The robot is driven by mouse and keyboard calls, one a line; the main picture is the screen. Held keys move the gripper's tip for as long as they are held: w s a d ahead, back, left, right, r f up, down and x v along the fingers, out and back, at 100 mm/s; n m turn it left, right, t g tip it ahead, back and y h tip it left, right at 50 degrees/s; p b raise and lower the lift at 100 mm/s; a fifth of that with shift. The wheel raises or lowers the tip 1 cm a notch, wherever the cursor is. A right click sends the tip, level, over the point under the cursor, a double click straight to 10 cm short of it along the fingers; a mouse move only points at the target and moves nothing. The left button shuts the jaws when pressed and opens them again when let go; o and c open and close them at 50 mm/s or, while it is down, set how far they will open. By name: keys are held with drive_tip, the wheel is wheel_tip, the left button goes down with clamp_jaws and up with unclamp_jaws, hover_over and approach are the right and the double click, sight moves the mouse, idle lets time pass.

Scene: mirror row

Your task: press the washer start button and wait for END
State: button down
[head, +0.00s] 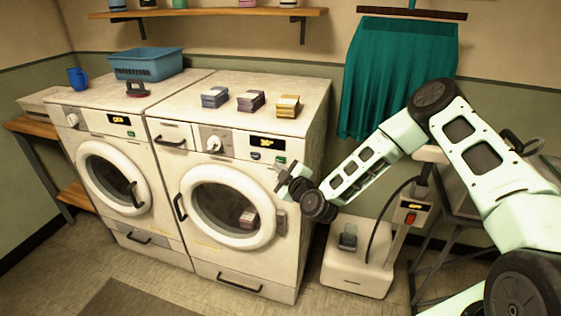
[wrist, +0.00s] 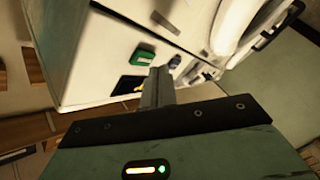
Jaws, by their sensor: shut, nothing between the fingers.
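Two white front-loading machines stand side by side, the left machine (head: 120,160) and the right machine (head: 230,170); both doors look shut. My gripper (head: 284,174) is shut and empty, just in front of the panel's right end, below the green button.
Several folded bundles (head: 250,101) lie on the right machine. A blue basket (head: 147,64) is on the left machine and a blue jug (head: 77,78) is further left. A teal cloth (head: 400,70) hangs behind my arm. A white floor unit (head: 355,260) stands right of the machines.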

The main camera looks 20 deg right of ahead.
drive_tip(key=shift+w+d, duration=0.1)
drive_tip(key=shift+w, duration=0.1)
drive_tip(key=shift+w+d, duration=0.15)
idle(0.3)
drive_tip(key=shift+w+d+b, duration=0.2)
drive_tip(key=shift+w+b, duration=0.1)
idle(0.9)
drive_tip(key=shift+s+a, duration=0.45)
drive_tip(key=shift+s, duration=0.2)
drive_tip(key=shift+s+a+p, duration=0.2)
drive_tip(key=shift+s+a, duration=0.55)
drive_tip(key=shift+s, duration=0.25)
drive_tip(key=shift+s+a+p, duration=0.15)
drive_tip(key=shift+s+a, duration=0.55)
drive_tip(key=shift+s, duration=0.3)
